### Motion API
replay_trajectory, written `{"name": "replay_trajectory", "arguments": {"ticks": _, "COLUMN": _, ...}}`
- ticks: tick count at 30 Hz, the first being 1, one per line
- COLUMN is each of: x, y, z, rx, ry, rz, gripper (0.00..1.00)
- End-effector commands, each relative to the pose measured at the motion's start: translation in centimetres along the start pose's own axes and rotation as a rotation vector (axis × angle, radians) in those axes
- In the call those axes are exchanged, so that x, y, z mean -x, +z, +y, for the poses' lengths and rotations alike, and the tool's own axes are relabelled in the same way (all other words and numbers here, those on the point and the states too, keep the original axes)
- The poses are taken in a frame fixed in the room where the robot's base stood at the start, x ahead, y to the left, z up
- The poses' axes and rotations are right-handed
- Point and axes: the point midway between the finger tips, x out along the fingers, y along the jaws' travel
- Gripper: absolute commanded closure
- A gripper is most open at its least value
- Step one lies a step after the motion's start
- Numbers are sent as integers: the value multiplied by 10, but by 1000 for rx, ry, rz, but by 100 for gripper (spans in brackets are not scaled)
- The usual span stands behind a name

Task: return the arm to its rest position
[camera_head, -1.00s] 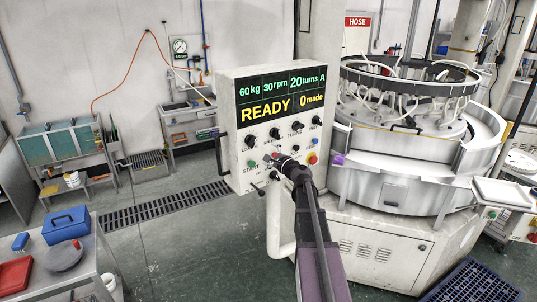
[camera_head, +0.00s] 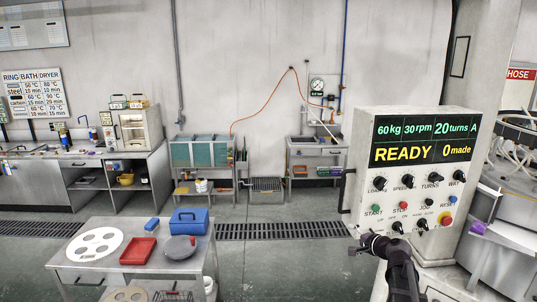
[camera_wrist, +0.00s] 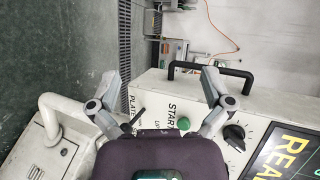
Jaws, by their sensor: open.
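My gripper (camera_head: 363,244) is at the lower right of the head view, in front of the lower left part of the control panel (camera_head: 413,155). The wrist view shows my gripper (camera_wrist: 160,92) from behind, with its two fingers spread apart and nothing between them. The panel reads READY, 60 kg, 30 rpm, 20 turns A and 0 made. I cannot tell whether a finger touches the panel.
A grey table (camera_head: 100,253) at the front left holds a blue toolbox (camera_head: 189,221), a red tray (camera_head: 138,251) and round plates. A lapping machine (camera_head: 500,250) stands at the right edge. Open floor (camera_head: 290,260) lies between table and panel. Sinks and a bench line the back wall.

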Motion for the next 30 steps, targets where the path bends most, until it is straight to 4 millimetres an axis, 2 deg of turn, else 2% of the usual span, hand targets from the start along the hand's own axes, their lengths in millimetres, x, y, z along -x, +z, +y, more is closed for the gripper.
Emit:
{"name": "replay_trajectory", "arguments": {"ticks": 1, "x": -7, "y": 23, "z": 23, "rx": 60, "ry": 55, "rz": -36, "gripper": 0}}
{"name": "replay_trajectory", "arguments": {"ticks": 6, "x": -17, "y": 81, "z": 82, "rx": 272, "ry": 256, "rz": -157, "gripper": 0}}
{"name": "replay_trajectory", "arguments": {"ticks": 11, "x": -14, "y": 127, "z": 138, "rx": 461, "ry": 447, "rz": -270, "gripper": 0}}
{"name": "replay_trajectory", "arguments": {"ticks": 15, "x": -3, "y": 159, "z": 186, "rx": 614, "ry": 616, "rz": -367, "gripper": 0}}
{"name": "replay_trajectory", "arguments": {"ticks": 21, "x": 23, "y": 191, "z": 245, "rx": 811, "ry": 859, "rz": -495, "gripper": 0}}
{"name": "replay_trajectory", "arguments": {"ticks": 24, "x": 36, "y": 200, "z": 265, "rx": 883, "ry": 961, "rz": -543, "gripper": 0}}
{"name": "replay_trajectory", "arguments": {"ticks": 30, "x": 54, "y": 207, "z": 284, "rx": 960, "ry": 1083, "rz": -594, "gripper": 0}}
